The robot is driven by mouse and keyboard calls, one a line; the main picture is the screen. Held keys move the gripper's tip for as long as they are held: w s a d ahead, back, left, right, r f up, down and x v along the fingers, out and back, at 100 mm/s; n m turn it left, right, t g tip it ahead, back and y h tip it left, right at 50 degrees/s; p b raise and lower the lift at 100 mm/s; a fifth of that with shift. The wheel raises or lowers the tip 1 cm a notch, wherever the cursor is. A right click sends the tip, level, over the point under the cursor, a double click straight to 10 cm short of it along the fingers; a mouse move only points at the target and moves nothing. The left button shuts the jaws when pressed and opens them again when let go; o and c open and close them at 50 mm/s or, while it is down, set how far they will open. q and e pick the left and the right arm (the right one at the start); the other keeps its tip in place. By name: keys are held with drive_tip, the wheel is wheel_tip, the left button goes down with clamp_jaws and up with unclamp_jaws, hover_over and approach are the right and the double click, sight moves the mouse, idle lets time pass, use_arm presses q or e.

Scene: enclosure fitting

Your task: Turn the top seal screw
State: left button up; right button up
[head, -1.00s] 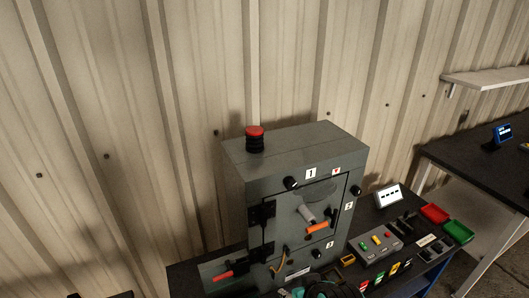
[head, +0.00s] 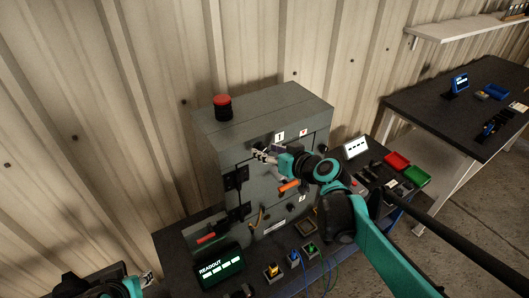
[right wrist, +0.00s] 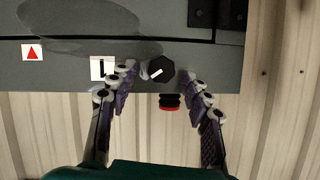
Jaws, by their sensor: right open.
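The top seal screw (right wrist: 160,72) is a black knob with a white mark, beside the "1" label (right wrist: 102,69) on the grey enclosure (head: 290,107). In the head view my right gripper hides it. My right gripper (head: 263,156) is at the upper front of the enclosure. In the right wrist view its open fingers (right wrist: 159,82) stand one on each side of the screw, with visible gaps to it. My left gripper (head: 148,279) is at the bottom left edge, low and apart from the enclosure; its jaws are too small to read.
A red mushroom button (head: 222,101) stands on the enclosure top. An orange handle (head: 289,186) is on the door, below my right gripper. A readout screen (head: 220,268) and several small coloured modules stand in front. Red (head: 397,160) and green (head: 417,176) trays lie to the right.

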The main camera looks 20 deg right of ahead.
drive_tip(key=shift+x, duration=0.95)
clamp_jaws()
drive_tip(key=shift+d+m+y+b, duration=0.1)
drive_tip(key=shift+m+y+b, duration=0.25)
drive_tip(key=shift+m+y, duration=0.35)
drive_tip(key=shift+d+f+m+y+b, duration=0.15)
drive_tip(key=shift+m+y+b, duration=0.3)
drive_tip(key=shift+m, duration=0.65)
drive_tip(key=m+y+b, duration=0.2)
drive_tip(key=m, duration=0.2)
drive_tip(key=shift+f+t, duration=0.1)
drive_tip(key=shift+t, duration=0.2)
drive_tip(key=shift+y, duration=0.35)
